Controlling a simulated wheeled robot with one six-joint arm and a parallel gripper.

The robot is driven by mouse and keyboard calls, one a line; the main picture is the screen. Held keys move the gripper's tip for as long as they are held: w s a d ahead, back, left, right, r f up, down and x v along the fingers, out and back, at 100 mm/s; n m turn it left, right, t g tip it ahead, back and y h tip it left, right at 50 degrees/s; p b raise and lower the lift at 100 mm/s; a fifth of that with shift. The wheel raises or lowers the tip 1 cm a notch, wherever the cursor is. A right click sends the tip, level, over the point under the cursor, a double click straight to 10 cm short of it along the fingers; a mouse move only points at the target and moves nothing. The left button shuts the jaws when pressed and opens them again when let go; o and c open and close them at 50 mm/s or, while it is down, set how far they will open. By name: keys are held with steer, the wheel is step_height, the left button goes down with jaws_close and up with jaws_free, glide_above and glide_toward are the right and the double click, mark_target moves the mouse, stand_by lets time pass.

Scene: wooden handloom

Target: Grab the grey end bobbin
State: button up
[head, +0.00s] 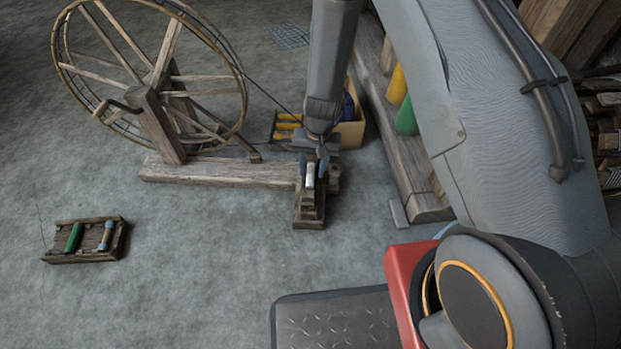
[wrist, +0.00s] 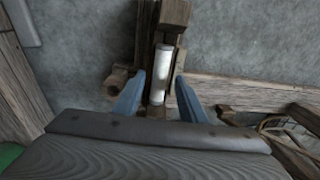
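A pale grey-white bobbin (head: 310,176) sits in the wooden holder (head: 309,213) at the end of the spinning wheel's base beam. In the wrist view the bobbin (wrist: 161,72) lies lengthwise in the holder (wrist: 174,14). My gripper (head: 311,164) is over the holder, with its two blue fingers on either side of the bobbin. In the wrist view my gripper (wrist: 159,78) is open, with a visible gap between each finger and the bobbin. The bobbin's near end is close to the gripper body.
The large spoked wheel (head: 160,75) stands left of the holder on its beam (head: 220,172). A wooden tray (head: 85,256) with a green and a grey-blue bobbin lies on the floor at left. A box (head: 350,133) is behind my gripper. Floor at front left is clear.

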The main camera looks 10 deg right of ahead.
steer(key=shift+f+b, duration=0.35)
steer(key=shift+f, duration=0.6)
jaws_close()
